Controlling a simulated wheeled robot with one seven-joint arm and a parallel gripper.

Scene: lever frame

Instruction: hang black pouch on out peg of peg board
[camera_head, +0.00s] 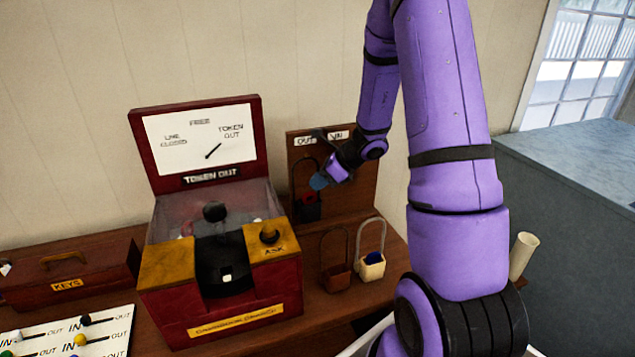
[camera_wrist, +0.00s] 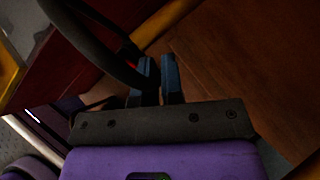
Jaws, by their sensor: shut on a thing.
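The peg board (camera_head: 357,196) stands upright against the wall, with an OUT label (camera_head: 305,141) and an IN label (camera_head: 337,134) near its top. The black pouch (camera_head: 307,208) hangs low in front of the board's left side, below OUT, with something red at its mouth. My gripper (camera_head: 319,182) is at the right of the pouch's strap, its blue fingers shut on it. In the wrist view the dark strap (camera_wrist: 98,48) curves down to the fingers (camera_wrist: 159,76). I cannot tell whether the strap is around the out peg.
A red token machine (camera_head: 220,318) stands left of the board. A brown pouch (camera_head: 336,278) and a cream pouch (camera_head: 371,267) stand on the table in front of the board. A KEYS box (camera_head: 65,285) and a lever panel (camera_head: 105,325) are at the left.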

